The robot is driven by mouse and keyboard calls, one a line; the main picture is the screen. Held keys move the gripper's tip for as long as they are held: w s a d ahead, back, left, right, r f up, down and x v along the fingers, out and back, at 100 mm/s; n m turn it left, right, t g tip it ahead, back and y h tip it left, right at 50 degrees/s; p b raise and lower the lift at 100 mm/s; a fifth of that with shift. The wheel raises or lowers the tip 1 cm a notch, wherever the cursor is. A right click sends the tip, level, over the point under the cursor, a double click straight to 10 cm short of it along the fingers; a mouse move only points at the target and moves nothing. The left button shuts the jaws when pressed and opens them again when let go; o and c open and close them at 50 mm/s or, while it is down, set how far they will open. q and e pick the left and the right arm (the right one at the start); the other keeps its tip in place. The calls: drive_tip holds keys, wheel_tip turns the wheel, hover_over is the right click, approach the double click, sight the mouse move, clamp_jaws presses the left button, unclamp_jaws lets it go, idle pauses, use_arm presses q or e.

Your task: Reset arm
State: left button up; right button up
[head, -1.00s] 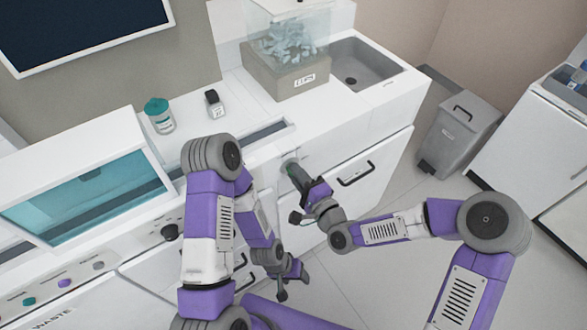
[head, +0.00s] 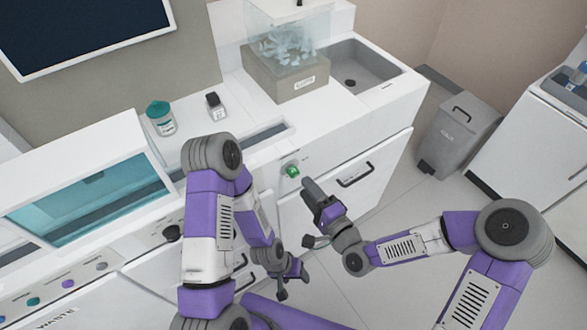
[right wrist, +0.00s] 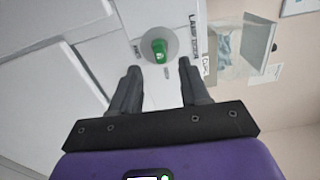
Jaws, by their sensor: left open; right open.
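My right gripper (head: 307,212) is in front of the white cabinet below the counter, apart from a green knob (head: 292,171) on the cabinet front. In the right wrist view my right gripper (right wrist: 158,80) is open and empty, and the green knob (right wrist: 160,47) on its round grey plate lies beyond the fingertips, between them. My left gripper (head: 293,284) hangs low in front of the cabinet drawers, open, with nothing seen in it.
A drawer handle (head: 356,175) is close to the right gripper. On the counter are a teal-capped jar (head: 160,118), a small black-capped bottle (head: 215,106), a box with a clear cover (head: 287,78) and a sink (head: 352,75). A grey bin (head: 458,133) stands right. Open floor lies between.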

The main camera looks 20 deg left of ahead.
drive_tip(key=s+d+f+n+g+h+p, duration=0.2)
drive_tip(key=d+f+g+h+p, duration=0.1)
drive_tip(key=d+f, duration=0.35)
drive_tip(key=s+d+f+n+g+h+p, duration=0.1)
drive_tip(key=s+d+f+g+h+p, duration=0.15)
drive_tip(key=d+f+h, duration=0.4)
drive_tip(key=s+d+f+n+g+p, duration=0.2)
drive_tip(key=s+d+f+g, duration=0.3)
drive_tip(key=s, duration=0.5)
drive_tip(key=shift+d+f+n, duration=0.4)
drive_tip(key=shift+d+f, duration=0.5)
drive_tip(key=shift+d, duration=0.3)
drive_tip(key=shift+h, duration=0.25)
